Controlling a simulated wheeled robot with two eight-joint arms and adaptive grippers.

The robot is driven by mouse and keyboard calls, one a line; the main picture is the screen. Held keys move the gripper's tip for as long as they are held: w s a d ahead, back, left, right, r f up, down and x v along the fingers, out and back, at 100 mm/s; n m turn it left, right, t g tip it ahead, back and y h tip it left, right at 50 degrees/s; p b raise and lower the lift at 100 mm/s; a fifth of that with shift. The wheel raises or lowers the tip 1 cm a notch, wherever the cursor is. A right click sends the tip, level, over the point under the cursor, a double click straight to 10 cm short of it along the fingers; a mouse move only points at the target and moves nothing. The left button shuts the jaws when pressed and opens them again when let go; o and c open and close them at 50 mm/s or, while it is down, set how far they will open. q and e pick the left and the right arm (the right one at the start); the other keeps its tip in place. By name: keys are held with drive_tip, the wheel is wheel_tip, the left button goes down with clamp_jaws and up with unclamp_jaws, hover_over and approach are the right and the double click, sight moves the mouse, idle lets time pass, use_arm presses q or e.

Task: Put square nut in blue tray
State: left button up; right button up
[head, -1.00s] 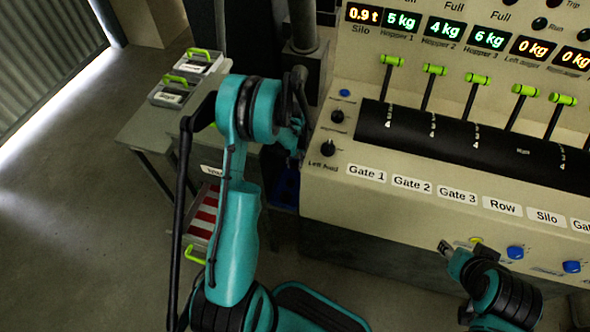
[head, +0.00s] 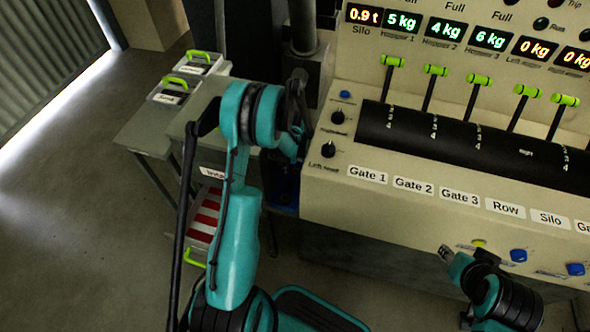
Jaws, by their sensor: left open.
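The blue tray (head: 286,184) is a dark blue shape low beside the left end of the control panel, mostly hidden behind my left arm and in shadow. My left gripper (head: 297,138) is open at the panel's left end, above the blue tray; its fingers are dark and partly hidden by the teal wrist. I cannot make out a square nut in the head view. My right arm is at the lower right, in front of the panel, with a small grey tip (head: 446,253); its jaw state is unclear.
The beige control panel (head: 400,215) with green-tipped levers and digital readouts fills the right. Grey cases (head: 177,90) with green handles stand on a grey table at the left. A red-and-white striped box (head: 205,213) is below. Open floor lies at the lower left.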

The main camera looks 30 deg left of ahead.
sight(295, 172)
use_arm(q)
wheel_tip(295, 172, up, 12)
drive_tip(key=p, duration=0.4)
drive_tip(key=shift+p, duration=0.35)
